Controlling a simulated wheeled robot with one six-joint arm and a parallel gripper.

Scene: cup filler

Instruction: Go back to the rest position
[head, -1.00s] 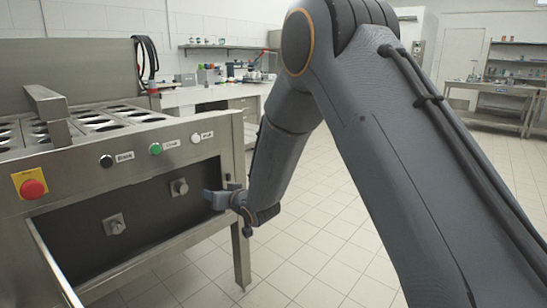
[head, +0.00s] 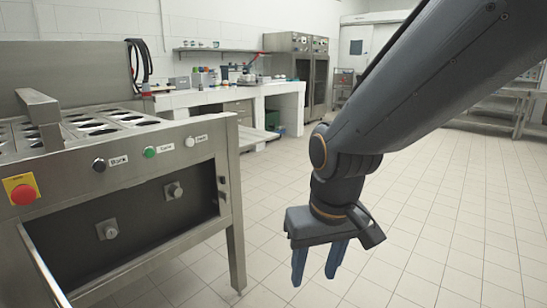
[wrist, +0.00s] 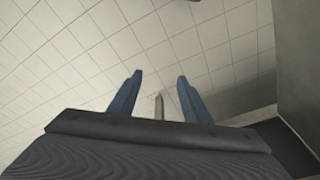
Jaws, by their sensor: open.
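My gripper (head: 317,268) hangs to the right of the cup filler machine (head: 140,150) in the head view, over bare floor, with its two blue fingers pointing down. The fingers are apart and nothing is between them. In the wrist view my gripper (wrist: 159,82) also shows its two fingers spread and empty above floor tiles. My gripper touches nothing in view.
The machine has a red stop button (head: 24,193), a green button (head: 150,152) and an open front recess with two metal knobs. A counter (head: 215,97) and a steel oven (head: 300,70) stand behind. The tiled floor (head: 440,210) at right is clear.

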